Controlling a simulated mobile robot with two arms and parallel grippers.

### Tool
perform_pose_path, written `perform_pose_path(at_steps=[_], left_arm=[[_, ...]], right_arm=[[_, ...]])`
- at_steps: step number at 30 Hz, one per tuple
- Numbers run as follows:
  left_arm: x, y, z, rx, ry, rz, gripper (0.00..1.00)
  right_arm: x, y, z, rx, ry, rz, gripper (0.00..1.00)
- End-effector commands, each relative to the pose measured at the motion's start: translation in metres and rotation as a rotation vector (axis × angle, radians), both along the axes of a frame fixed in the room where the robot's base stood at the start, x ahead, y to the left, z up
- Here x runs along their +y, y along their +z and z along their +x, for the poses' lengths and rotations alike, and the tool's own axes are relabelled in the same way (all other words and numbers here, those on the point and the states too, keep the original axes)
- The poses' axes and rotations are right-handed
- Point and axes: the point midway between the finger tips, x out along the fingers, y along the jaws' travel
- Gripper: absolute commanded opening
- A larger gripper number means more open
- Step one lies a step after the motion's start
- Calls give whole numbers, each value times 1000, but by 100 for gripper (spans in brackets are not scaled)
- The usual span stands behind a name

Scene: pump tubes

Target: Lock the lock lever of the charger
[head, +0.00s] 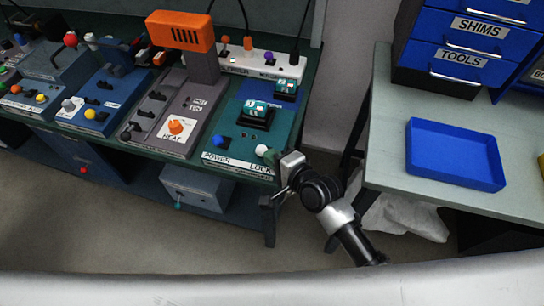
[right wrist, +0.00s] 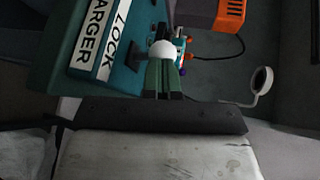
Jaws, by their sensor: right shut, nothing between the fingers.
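The charger (head: 232,135) is the teal box at the right end of the bench, labelled POWER and LOCK on its front edge. Its lock lever has a white round knob (head: 262,150) beside the LOCK label. In the right wrist view the white knob (right wrist: 162,50) is just beyond the fingertips. My right gripper (head: 279,165) is at the charger's front right corner, close to the knob. Its fingers (right wrist: 163,72) are shut with nothing between them. I cannot tell whether they touch the lever, whose shaft is hidden behind them. My left gripper is out of view.
A blue knob (head: 218,141) stands by the POWER label, left of the lever. The grey heater unit (head: 168,112) is to the left. A side table with a blue tray (head: 455,180) stands at right, with a gap between.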

Motion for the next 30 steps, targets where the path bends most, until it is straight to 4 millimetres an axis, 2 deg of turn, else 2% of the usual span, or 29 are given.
perform_pose_path(at_steps=[11, 21, 27, 30], left_arm=[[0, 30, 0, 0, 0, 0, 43], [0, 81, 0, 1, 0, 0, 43], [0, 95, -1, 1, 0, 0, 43], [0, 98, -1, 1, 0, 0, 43]], right_arm=[[-2, 11, 8, 106, -2, 35, 0], [-7, 22, 25, 363, -1, 119, 0], [-11, 20, 36, 518, -1, 170, 0], [-12, 18, 39, 533, 0, 174, 0]])
